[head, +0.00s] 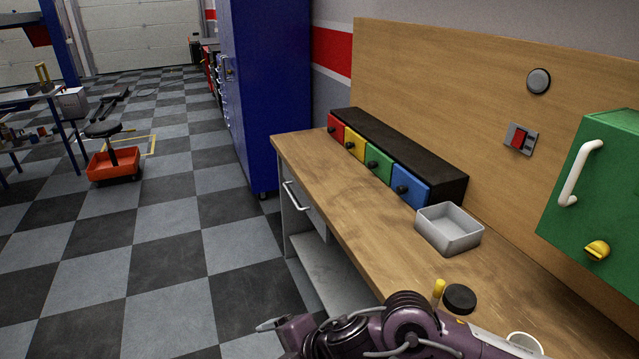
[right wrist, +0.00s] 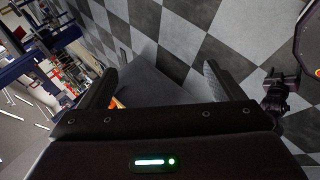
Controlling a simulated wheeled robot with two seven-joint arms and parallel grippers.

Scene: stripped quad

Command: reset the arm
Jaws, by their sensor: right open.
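My right gripper (right wrist: 159,70) shows in the right wrist view. Its two dark fingers are wide apart, with nothing held between them. Checkered floor lies beyond the fingers. In the head view a purple arm of mine (head: 405,325) crosses the bottom edge, in front of the wooden workbench (head: 345,205). I cannot make out gripper fingers on it there. My left gripper is not in view.
On the bench are a drawer block (head: 415,155), a grey open bin (head: 449,246), a black round item (head: 459,298) and a yellow-handled item (head: 438,290). A green cabinet (head: 600,195) hangs at right. A blue cabinet (head: 265,90) stands behind.

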